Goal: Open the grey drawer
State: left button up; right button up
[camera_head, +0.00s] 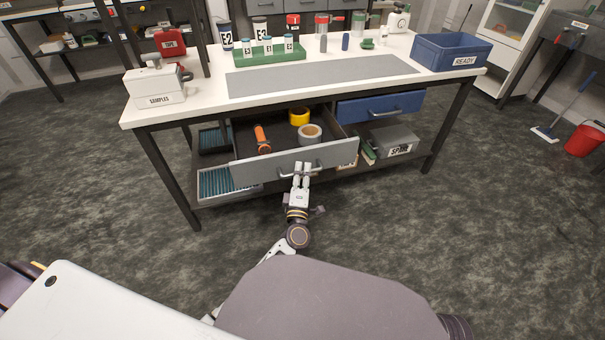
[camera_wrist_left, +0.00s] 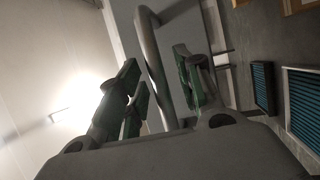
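The grey drawer (camera_head: 262,171) under the bench stands pulled out, its inside showing. A pair of orange-handled pliers or a similar tool (camera_head: 262,139), a yellow roll (camera_head: 299,117) and a grey-brown tape roll (camera_head: 310,134) lie in it. My left gripper (camera_head: 301,171) is at the drawer's handle, in front of the drawer face. In the left wrist view the handle bar (camera_wrist_left: 152,62) runs between the finger pads (camera_wrist_left: 160,92), with gaps visible beside it, so the fingers look open around it. My right gripper is not in view.
A blue drawer (camera_head: 380,107) beside it is shut. The white bench top (camera_head: 205,108) carries a samples box (camera_head: 158,88), a green vial rack (camera_head: 269,53) and a blue READY bin (camera_head: 452,52). A lower shelf holds a grey box (camera_head: 394,142). The floor in front is clear.

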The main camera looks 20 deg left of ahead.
pick_arm(q)
jog(key=v, duration=0.8)
jog(key=shift+d+f, duration=0.25)
dwell(0.4)
jog(key=x, duration=0.7)
jog(key=shift+r, duration=0.3)
dwell(0.4)
jog(key=shift+a, duration=0.25)
